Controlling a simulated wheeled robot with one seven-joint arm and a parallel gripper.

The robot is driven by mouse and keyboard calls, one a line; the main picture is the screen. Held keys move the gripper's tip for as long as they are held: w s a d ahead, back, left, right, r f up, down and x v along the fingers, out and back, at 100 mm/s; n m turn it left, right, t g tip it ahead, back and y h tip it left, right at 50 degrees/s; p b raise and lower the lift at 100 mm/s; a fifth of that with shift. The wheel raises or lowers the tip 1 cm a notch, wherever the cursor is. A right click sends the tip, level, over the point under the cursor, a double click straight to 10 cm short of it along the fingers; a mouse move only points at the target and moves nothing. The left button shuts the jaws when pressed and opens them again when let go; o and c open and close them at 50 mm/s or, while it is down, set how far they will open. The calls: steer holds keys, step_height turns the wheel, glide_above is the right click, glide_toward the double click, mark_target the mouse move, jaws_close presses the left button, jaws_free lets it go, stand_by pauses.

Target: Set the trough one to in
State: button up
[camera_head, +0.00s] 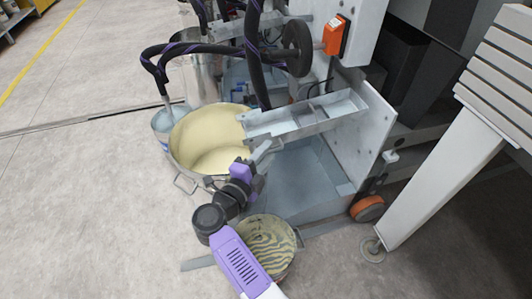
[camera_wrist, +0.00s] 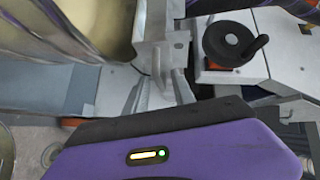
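The trough (camera_head: 300,118) is a grey metal channel mounted at the machine's side plate. It sticks out to the left, its free end over the rim of the big pot of cream liquid (camera_head: 205,150). In the wrist view the trough's end (camera_wrist: 178,50) is close, with a small grey handle (camera_wrist: 157,66) hanging from it. My gripper (camera_head: 263,152) is just below that end. In the wrist view its two fingers (camera_wrist: 161,88) stand apart, one on each side of the handle's lower tip. Whether either finger touches it is unclear.
A smaller bucket with striped cream and grey contents (camera_head: 268,240) stands below my arm. Dark hoses (camera_head: 262,75) hang close behind the trough. A black handwheel (camera_wrist: 235,42) is right of the trough end. Open floor (camera_head: 90,200) lies to the left.

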steer(key=p+v, duration=0.2)
steer(key=v, duration=0.5)
steer(key=shift+s+a+p, duration=0.2)
steer(key=shift+s+p, duration=0.05)
steer(key=shift+p, duration=0.15)
steer(key=w+a+r+n+t+y, duration=0.1)
steer(key=a+r+n+t+y, duration=0.1)
steer(key=a+r+t, duration=0.35)
steer(key=s+d+r+n+t+y, duration=0.2)
steer(key=s+d+r+n+y, duration=0.2)
steer(key=s+r+n+y, duration=0.15)
steer(key=s+d+f+n+g, duration=0.1)
steer(key=s+d+n+g, duration=0.3)
steer(key=s+d, duration=0.6)
steer(key=s+d+f+n+g+y, duration=0.1)
steer(key=s+d+n, duration=0.5)
steer(key=s, duration=0.8)
steer(key=s+d+f+n+g, duration=0.1)
steer(key=s+d+n+g, duration=0.25)
steer(key=s+d, duration=0.75)
step_height(320, 180, up, 32)
steer(key=s+a+p, duration=0.1)
steer(key=a+p, duration=0.1)
steer(key=p, duration=3)
steer(key=shift+s+a+f+t, duration=0.15)
steer(key=shift+f+t, duration=0.05)
steer(key=shift+t, duration=0.2)
